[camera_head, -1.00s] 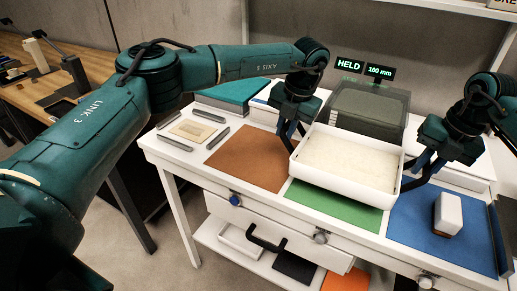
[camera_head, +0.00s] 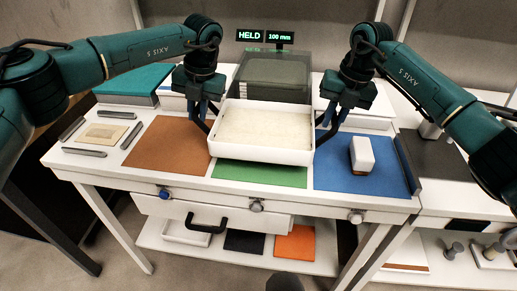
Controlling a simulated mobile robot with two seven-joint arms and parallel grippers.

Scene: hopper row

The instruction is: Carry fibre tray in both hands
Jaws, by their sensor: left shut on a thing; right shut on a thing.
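The fibre tray (camera_head: 262,155) is a white, shallow, open tray filled with pale cream fibre. It is held level above the green mat (camera_head: 258,174) in the middle of the white table. My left gripper (camera_head: 208,124) is shut on the tray's left side. My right gripper (camera_head: 317,128) is shut on its right side. The fingertips are partly hidden at the tray walls. A small display (camera_head: 265,37) behind reads "HELD" and "100 mm".
A brown mat (camera_head: 165,146) lies left of the tray. A blue mat (camera_head: 345,178) with a white block (camera_head: 362,154) lies right. A dark translucent box (camera_head: 272,76) stands behind. Grey bars surround a beige square (camera_head: 103,134) at far left. A drawer with a black handle (camera_head: 206,224) is below.

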